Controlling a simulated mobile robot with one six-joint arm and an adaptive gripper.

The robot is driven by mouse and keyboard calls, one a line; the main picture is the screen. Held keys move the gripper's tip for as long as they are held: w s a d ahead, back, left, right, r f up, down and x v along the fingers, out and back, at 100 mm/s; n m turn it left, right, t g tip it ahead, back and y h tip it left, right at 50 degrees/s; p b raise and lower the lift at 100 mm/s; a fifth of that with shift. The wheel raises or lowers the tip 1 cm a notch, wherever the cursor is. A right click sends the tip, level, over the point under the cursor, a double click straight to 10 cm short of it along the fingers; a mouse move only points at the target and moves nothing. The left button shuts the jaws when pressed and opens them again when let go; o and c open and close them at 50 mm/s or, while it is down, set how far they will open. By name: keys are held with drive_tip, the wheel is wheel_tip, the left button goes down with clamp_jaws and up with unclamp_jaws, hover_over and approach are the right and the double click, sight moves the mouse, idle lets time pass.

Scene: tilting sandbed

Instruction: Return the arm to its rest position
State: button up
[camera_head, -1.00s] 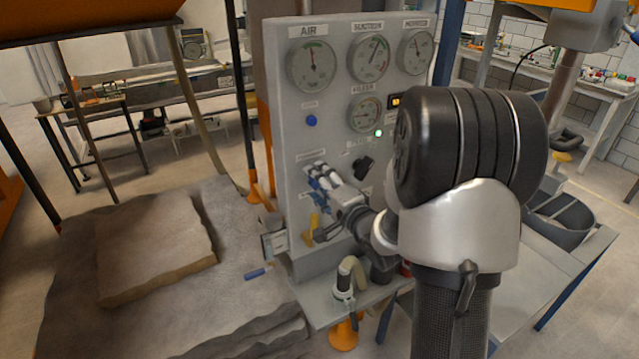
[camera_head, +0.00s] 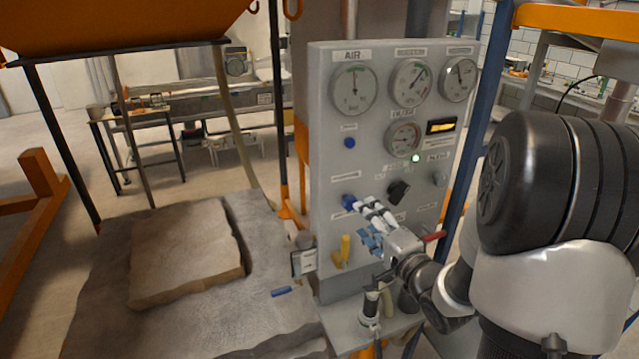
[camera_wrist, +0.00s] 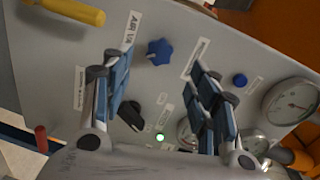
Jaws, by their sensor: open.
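My gripper (camera_head: 368,218) is in front of the grey control panel (camera_head: 325,110), by its lower half. Its jaws are open and empty, with blue pads on the fingers. In the wrist view, my gripper (camera_wrist: 160,72) has one finger on each side of the picture and the panel face beyond. A blue star knob (camera_wrist: 158,52) shows between the fingers. The same blue knob (camera_head: 349,201) is just left of the fingertips in the head view. A black knob (camera_head: 399,189) is up and right of the fingers. My arm fills the right of the head view.
A yellow handle (camera_head: 345,248) and a red handle (camera_head: 435,236) are close to the gripper. Round gauges (camera_head: 353,89) line the panel top. A stone slab (camera_head: 185,255) lies on the sandbed (camera_head: 105,320) at left. A blue post (camera_head: 487,110) stands right of the panel.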

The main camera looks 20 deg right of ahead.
drive_tip(key=s+a+f+n+g+b, duration=0.1)
drive_tip(key=s+a+n+g, duration=0.5)
drive_tip(key=s, duration=0.7)
drive_tip(key=s+a+f+n+g+b, duration=0.2)
drive_tip(key=s+a+n+g+b, duration=0.2)
drive_tip(key=s+a+n, duration=0.6)
drive_tip(key=s+a+g, duration=0.1)
drive_tip(key=s+g, duration=0.1)
drive_tip(key=s, duration=0.2)
drive_tip(key=shift+h, duration=0.4)
